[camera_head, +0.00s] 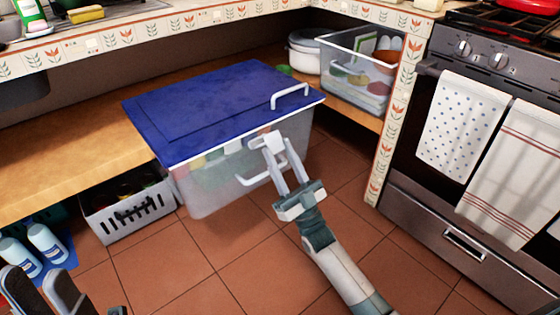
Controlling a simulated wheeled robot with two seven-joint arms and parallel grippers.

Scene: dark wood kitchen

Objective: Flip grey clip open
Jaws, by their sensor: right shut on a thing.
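A clear plastic box (209,188) with a blue lid (205,105) stands at the edge of the wooden shelf. The light grey clip (267,141) is at the front edge of the lid, above a white handle (262,178) on the box's front. My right gripper (278,150) reaches up from the lower right, its fingers shut on the clip. The fingers partly hide the clip, so its exact angle is hard to tell. My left gripper (42,284) is in the lower left corner, its two dark fingers apart and empty, away from the box.
A grey basket (130,215) and white-blue bottles (47,240) are below the shelf at left. A clear bin (360,78) and a white pot (304,52) stand behind right. The oven (440,212) with hanging towels (462,122) bounds the right. Tiled floor (235,270) is clear in front.

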